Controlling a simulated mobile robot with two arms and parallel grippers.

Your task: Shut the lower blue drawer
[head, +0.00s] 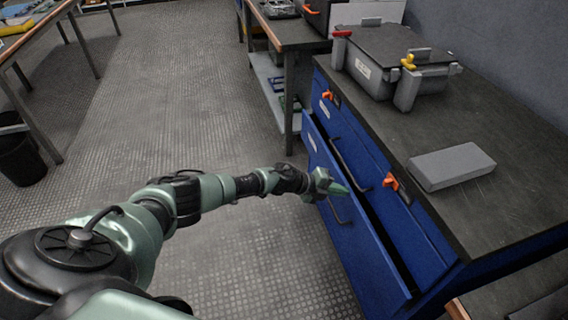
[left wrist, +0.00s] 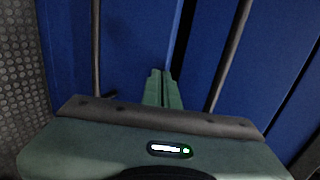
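The lower blue drawer (head: 356,250) stands part-way out of the blue cabinet, with a dark gap behind its front's top edge. Its dark bar handle (head: 338,208) is on the front face. My left gripper (head: 340,188) is at the drawer front near its top edge, above the handle. In the left wrist view its two green fingers (left wrist: 163,88) are together with nothing between them, pointing at the blue front (left wrist: 135,40), beside the dark gap. Whether the fingertips touch the front, I cannot tell. My right gripper is not in view.
The upper drawer (head: 362,152), with its own bar handle and orange latches (head: 391,181), looks shut. On the dark worktop (head: 490,205) are a grey case (head: 385,62) and a grey block (head: 452,166). The floor left of the cabinet is clear. A black bin (head: 20,155) stands far left.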

